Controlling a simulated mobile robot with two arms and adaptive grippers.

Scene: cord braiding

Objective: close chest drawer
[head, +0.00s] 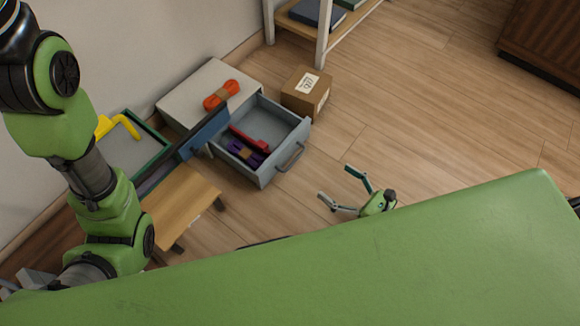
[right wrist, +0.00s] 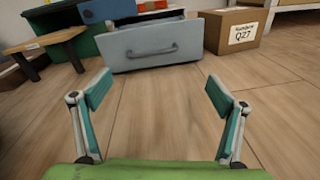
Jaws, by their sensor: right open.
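The chest (head: 207,90) is low and pale grey, against the wall in the head view, with an orange cord bundle on top. Its blue-grey drawer (head: 300,135) is pulled well out and holds a red item (head: 249,139) and a purple bundle (head: 243,153). The drawer's front (right wrist: 135,50) and bar handle (right wrist: 152,50) face me in the right wrist view. My right gripper (head: 338,182) is open and empty, low over the floor, in front of the drawer and apart from the handle. It also shows in the right wrist view (right wrist: 162,92). My left gripper is not in view.
A cardboard box (head: 306,92) stands close beside the drawer. A small wooden stool (head: 180,205) and a green-rimmed bin (head: 135,155) stand on the other side. A shelf rack (head: 322,35) is behind. The floor (head: 420,120) to the right is clear.

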